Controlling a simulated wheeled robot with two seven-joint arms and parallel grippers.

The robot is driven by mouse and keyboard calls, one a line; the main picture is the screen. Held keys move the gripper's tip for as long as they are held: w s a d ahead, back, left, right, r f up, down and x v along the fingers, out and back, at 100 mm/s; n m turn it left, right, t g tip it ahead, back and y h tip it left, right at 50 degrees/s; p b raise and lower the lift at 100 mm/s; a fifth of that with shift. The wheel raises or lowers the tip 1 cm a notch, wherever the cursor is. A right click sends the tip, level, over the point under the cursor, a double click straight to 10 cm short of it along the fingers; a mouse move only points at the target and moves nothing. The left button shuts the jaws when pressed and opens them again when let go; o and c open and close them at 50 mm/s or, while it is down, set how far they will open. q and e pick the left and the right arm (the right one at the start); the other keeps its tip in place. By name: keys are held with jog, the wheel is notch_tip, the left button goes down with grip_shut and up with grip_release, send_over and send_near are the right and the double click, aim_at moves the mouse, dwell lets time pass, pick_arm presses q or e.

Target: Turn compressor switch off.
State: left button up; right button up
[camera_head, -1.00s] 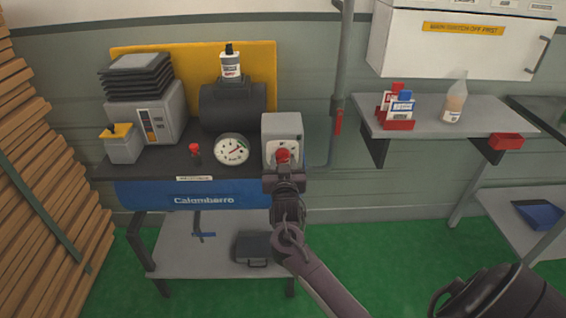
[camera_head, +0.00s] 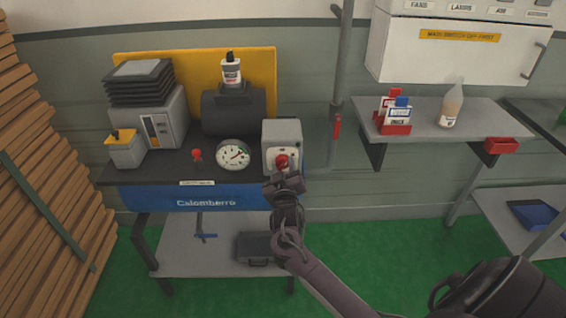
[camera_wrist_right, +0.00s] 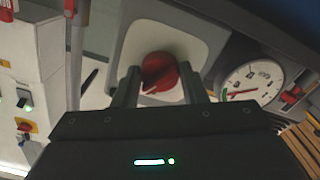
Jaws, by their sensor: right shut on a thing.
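The compressor (camera_head: 204,199) is a blue unit with a dark top. A grey switch box (camera_head: 281,134) stands at its right end, with a red rotary switch knob (camera_head: 282,161) on its front. My right gripper (camera_head: 283,172) is at the knob. In the right wrist view the red knob (camera_wrist_right: 160,72) sits between the two fingers of my right gripper (camera_wrist_right: 160,85), which are shut on it. The knob looks tilted there. A round white pressure gauge (camera_head: 233,154) is left of the box. My left gripper is not in view.
A small red knob (camera_head: 197,155) stands left of the gauge. A shelf (camera_head: 450,120) at the right holds a bottle (camera_head: 451,106) and red-and-blue packets. A pipe (camera_head: 338,75) runs down the wall beside the box. A dark case (camera_head: 256,248) lies on the lower shelf.

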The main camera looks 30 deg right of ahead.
jog(key=n+p, duration=0.2)
jog(key=n, duration=0.1)
jog(key=shift+r+n, duration=0.2)
jog(key=shift+n, duration=0.1)
jog(key=shift+n+p, duration=1.15)
jog(key=shift+n, duration=0.45)
jog(key=shift+f, duration=0.1)
jog(key=o, duration=1)
jog(key=shift+c, duration=0.2)
jog(key=v, duration=0.7)
jog(key=shift+s+b, duration=0.4)
jog(key=shift+b, duration=0.05)
